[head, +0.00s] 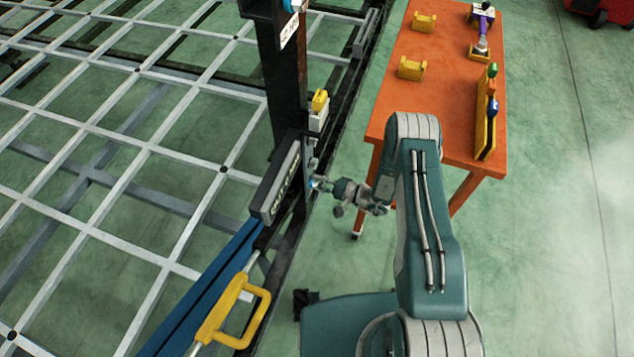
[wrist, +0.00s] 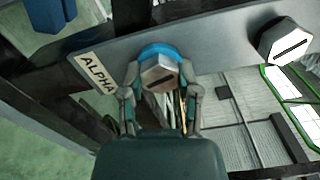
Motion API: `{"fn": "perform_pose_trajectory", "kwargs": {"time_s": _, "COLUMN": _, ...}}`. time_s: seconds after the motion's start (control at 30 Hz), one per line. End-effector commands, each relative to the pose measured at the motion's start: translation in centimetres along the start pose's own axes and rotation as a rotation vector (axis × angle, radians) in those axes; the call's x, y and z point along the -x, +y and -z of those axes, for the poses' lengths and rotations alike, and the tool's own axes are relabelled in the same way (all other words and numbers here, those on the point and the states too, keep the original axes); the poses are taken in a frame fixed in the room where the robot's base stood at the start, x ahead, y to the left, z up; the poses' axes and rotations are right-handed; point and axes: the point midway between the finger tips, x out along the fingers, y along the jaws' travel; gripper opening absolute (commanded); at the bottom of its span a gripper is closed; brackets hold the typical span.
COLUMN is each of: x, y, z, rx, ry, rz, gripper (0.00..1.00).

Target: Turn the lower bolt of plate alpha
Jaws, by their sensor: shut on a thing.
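The grey plate (wrist: 215,40) labelled ALPHA runs across the wrist view. A hex bolt (wrist: 158,72) with a slotted head and a blue collar sits on it near the label. My gripper (wrist: 160,80) is shut on this bolt, one finger on each side of its head. A second slotted hex bolt (wrist: 287,42) is at the right of the plate, free of the gripper. In the head view my gripper (head: 322,184) reaches left to the plate on the dark post, and a bit of blue shows at its tips. The bolt head is mostly hidden there.
A dark box with lettering (head: 282,185) is just left of my gripper. A yellow handle (head: 240,312) on a blue beam is below. An orange table (head: 440,100) with yellow holders and tools stands to the right. A white-grid frame (head: 130,150) fills the left.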

Motion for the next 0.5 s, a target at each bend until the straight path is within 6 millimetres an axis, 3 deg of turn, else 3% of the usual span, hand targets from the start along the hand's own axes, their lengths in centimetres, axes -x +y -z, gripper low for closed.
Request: {"fn": "perform_pose_trajectory", "kwargs": {"time_s": 0.5, "x": 0.28, "y": 0.41, "z": 0.02, "rx": -0.497, "ry": 0.009, "rz": -0.004, "gripper": 0.00}}
